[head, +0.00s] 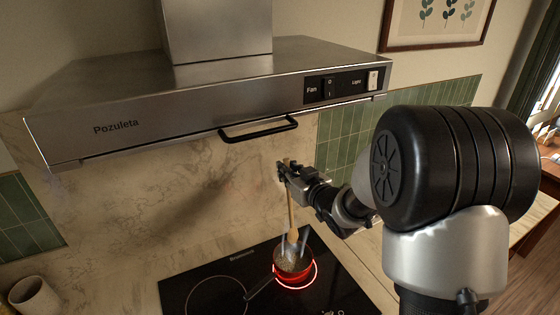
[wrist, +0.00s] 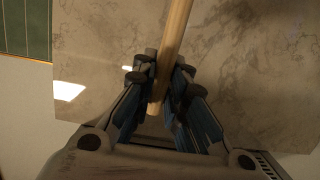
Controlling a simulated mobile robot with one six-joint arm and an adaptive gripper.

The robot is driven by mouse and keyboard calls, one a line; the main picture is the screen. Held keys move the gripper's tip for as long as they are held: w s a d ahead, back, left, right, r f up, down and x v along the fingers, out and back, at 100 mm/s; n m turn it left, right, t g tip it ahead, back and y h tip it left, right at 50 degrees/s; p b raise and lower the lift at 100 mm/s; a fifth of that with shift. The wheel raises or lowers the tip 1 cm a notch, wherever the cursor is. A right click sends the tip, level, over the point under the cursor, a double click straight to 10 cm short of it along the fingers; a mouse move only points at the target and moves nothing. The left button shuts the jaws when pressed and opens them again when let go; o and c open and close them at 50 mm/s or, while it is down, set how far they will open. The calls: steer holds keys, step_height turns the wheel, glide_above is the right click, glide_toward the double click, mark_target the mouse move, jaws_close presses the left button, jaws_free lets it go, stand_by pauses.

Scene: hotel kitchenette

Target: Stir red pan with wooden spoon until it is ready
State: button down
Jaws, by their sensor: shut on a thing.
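The red pan (head: 294,269) stands on a glowing red ring of the black cooktop (head: 180,291), with brownish contents and faint steam above it. The wooden spoon (head: 291,213) stands nearly upright, its lower end at the pan's contents. How deep its tip sits is hard to tell. My gripper (head: 284,172) is shut on the upper part of the spoon's handle, above the pan. In the wrist view the handle (wrist: 174,38) runs between the blue-padded fingers (wrist: 160,95). The pan does not show in the wrist view.
A steel range hood (head: 200,95) with a black bar handle (head: 258,129) hangs just above my gripper. A marble wall (head: 130,210) stands behind the cooktop. An empty burner ring (head: 216,296) lies left of the pan. A beige cup (head: 35,297) stands at the lower left.

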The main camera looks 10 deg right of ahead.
mark_target(292, 208)
steer(key=shift+s+f+b, duration=0.15)
steer(key=shift+f+b, duration=0.2)
steer(key=shift+f, duration=0.1)
step_height(292, 208, down, 10)
steer(key=b, duration=0.8)
steer(key=shift+r, duration=0.15)
steer(key=shift+f+b, duration=0.65)
